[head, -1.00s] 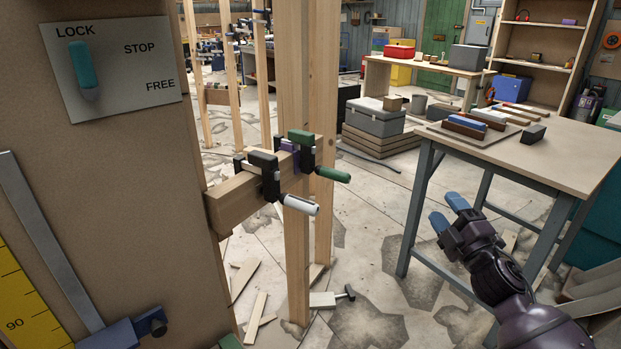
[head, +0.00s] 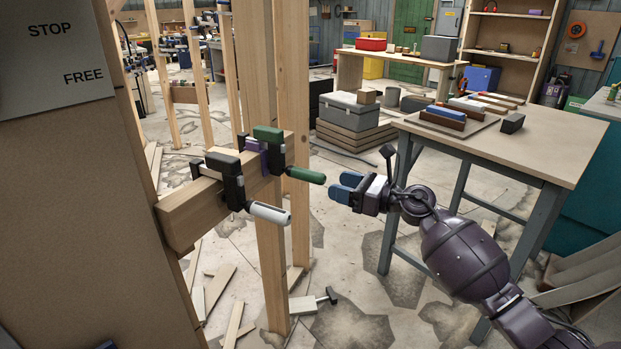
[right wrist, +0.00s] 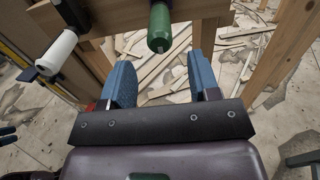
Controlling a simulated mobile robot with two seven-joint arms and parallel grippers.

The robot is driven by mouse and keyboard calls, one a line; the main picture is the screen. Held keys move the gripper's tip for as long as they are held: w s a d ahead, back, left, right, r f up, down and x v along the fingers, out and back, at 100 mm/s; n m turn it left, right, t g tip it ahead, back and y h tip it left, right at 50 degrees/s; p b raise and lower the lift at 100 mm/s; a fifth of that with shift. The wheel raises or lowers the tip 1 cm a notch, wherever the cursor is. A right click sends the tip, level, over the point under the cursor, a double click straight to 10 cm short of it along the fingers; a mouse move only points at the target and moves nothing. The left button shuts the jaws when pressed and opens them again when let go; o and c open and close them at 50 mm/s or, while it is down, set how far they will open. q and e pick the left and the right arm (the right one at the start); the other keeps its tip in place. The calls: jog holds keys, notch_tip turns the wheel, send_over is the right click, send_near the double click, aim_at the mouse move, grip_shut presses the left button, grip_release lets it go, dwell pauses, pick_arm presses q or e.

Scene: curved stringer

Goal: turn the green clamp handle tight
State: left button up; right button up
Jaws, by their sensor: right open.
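The green clamp handle (head: 305,175) points right from a dark clamp with a green top (head: 268,134) on the wooden beam (head: 190,212). My right gripper (head: 342,188) is open just right of the handle's end, with a small gap between them. In the right wrist view the green handle (right wrist: 159,28) hangs ahead of and between the two blue fingertips (right wrist: 160,75), with nothing in the jaws. A second clamp with a white handle (head: 270,213) sits on the beam nearer to me. The white handle also shows in the right wrist view (right wrist: 56,52).
Upright wooden posts (head: 270,280) stand beside the beam. A panel with a STOP/FREE plate (head: 50,55) fills the left side. A workbench (head: 540,150) stands at the right.

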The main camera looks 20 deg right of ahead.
aim_at(312, 178)
jog(key=x, duration=0.7)
jog(key=shift+w+a+b, duration=0.3)
jog(key=shift+w+a, duration=0.05)
jog(key=shift+w, duration=0.1)
